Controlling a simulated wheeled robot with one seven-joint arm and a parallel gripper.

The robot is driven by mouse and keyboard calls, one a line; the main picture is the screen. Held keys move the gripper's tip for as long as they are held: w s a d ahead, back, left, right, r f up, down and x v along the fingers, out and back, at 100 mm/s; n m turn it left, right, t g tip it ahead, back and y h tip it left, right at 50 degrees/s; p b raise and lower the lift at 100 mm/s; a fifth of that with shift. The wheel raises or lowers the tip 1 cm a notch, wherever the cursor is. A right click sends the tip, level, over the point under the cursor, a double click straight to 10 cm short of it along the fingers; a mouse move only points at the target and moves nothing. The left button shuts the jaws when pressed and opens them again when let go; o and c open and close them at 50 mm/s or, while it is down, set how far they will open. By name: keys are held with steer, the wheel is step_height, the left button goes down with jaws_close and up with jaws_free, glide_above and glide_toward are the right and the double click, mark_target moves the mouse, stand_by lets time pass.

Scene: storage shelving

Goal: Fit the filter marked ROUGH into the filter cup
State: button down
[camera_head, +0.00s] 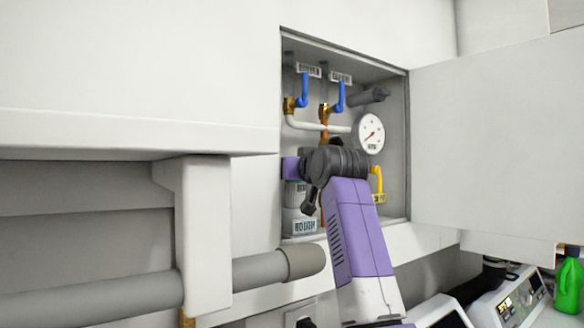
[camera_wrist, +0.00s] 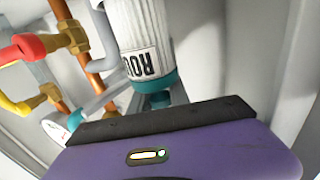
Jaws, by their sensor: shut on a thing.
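The filter marked ROUGH (camera_wrist: 146,50) is a white cylinder with a teal end in the wrist view. Its label shows only in part, and its teal end meets the dark edge of my gripper (camera_wrist: 160,120). In the head view, a ROUGH label (camera_head: 304,227) shows low in the open cabinet, under my gripper (camera_head: 291,168) and left of my purple arm. I cannot make out the filter cup clearly or tell whether the filter is seated; my wrist and arm cover part of that area.
The open cabinet (camera_head: 400,150) holds pipes, two blue-handled valves (camera_head: 302,90), a round gauge (camera_head: 369,134) and a yellow handle (camera_head: 378,181). Its door (camera_head: 490,140) stands open to the right. A grey pipe (camera_head: 90,300) runs at lower left. A green bottle (camera_head: 570,285) stands at far right.

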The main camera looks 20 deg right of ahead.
steer(key=shift+f+b, duration=0.4)
steer(key=shift+f, duration=0.6)
steer(key=c, duration=1.1)
jaws_free()
steer(key=shift+c, duration=0.2)
steer(key=shift+f, duration=0.1)
